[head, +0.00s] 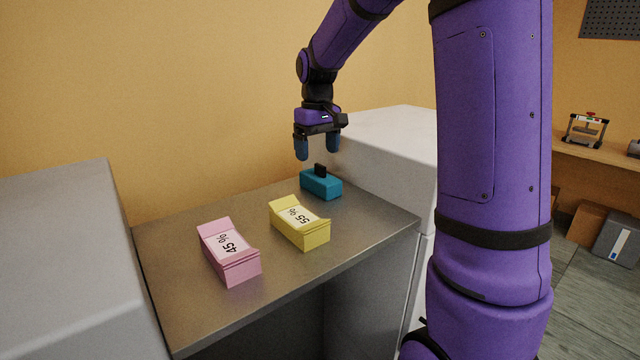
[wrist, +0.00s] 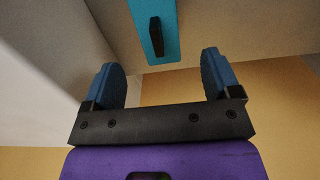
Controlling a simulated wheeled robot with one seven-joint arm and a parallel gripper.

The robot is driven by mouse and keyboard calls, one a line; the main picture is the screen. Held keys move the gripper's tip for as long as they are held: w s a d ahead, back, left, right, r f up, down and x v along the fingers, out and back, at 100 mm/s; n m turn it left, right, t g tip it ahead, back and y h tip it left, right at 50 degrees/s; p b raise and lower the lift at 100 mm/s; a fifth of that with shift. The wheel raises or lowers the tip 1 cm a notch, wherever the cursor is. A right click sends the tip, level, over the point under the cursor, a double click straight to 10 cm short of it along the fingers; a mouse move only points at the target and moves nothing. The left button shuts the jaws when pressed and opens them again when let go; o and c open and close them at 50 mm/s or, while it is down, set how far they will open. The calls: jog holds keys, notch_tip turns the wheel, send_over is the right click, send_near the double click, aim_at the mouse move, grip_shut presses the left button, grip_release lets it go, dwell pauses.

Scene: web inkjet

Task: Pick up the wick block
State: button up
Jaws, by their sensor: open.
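The wick block appears to be the teal block (head: 322,187) with a black upright tab, standing at the back right of the metal worktop (head: 190,290). In the wrist view the teal block (wrist: 168,40) lies ahead of the fingertips, roughly between their lines, with its black tab facing me. My gripper (head: 317,154) is open and empty, pointing down just above the block and apart from it. Its two blue fingers also show in the wrist view (wrist: 160,68). The block's lower end and far side are partly out of sight.
A yellow block marked 55 % (head: 300,225) and a pink block marked 45 % (head: 229,254) stand on the worktop to the left and nearer. Pale cabinets flank it at left (head: 60,250) and right (head: 390,135). A tan wall (head: 150,90) rises behind.

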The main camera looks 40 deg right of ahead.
aim_at(320, 176)
notch_tip(320, 176, down, 2)
jog(key=shift+f, duration=0.1)
jog(key=shift+s+d+f, duration=0.1)
jog(key=shift+s+f, duration=0.1)
jog(key=shift+f, duration=1.25)
jog(key=shift+s+f, duration=0.2)
jog(key=shift+f, duration=1.2)
jog(key=c, duration=1)
